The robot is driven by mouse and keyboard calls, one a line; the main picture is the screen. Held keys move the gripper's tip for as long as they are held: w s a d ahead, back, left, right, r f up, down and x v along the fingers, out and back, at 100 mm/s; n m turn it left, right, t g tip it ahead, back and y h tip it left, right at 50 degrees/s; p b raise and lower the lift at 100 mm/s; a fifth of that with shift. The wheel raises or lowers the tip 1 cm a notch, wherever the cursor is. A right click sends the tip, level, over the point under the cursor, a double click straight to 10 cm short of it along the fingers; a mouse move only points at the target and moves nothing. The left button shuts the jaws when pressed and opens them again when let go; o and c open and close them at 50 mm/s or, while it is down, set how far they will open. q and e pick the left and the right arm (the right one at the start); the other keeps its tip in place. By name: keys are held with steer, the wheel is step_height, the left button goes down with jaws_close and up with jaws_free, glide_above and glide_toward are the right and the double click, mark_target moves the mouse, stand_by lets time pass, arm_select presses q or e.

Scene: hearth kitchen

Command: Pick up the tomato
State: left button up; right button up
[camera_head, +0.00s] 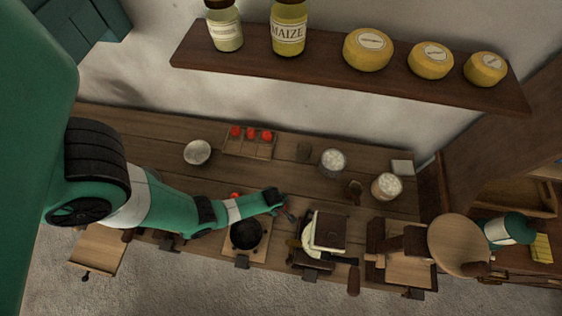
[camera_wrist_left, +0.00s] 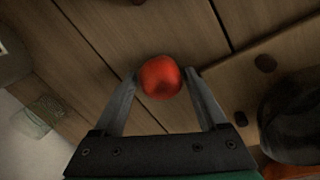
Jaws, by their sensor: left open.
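A round red tomato (camera_wrist_left: 160,77) shows in the left wrist view, framed between the fingertips of my left gripper (camera_wrist_left: 163,73). The fingers are spread on either side of it; I cannot tell whether they touch it. In the head view my left gripper (camera_head: 287,211) is low over the wooden counter, right of the dark pan. I cannot clearly make out this tomato there. A red thing (camera_head: 235,196) shows partly behind my left arm. My right gripper is not in view.
A dark pan (camera_head: 246,234) sits on a board near the front edge. A tray (camera_head: 248,150) with red tomatoes stands at the back. Right of my gripper is a pale and dark-brown block-like item (camera_head: 328,233). White-filled bowls (camera_head: 333,161) stand farther right. A shelf hangs above.

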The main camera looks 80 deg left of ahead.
arm_select(q)
steer(key=shift+c, duration=0.2)
steer(key=c, duration=1.1)
steer(key=shift+r+p, duration=0.35)
steer(key=shift+r, duration=0.2)
step_height(320, 180, up, 3)
steer(key=shift+f+p, duration=0.1)
steer(key=shift+p, duration=1)
steer(key=s+d+r+p, duration=0.9)
steer(key=d+p, duration=0.1)
steer(key=shift+s+d, duration=0.15)
steer(key=shift+s, duration=0.15)
steer(key=shift+r, duration=0.1)
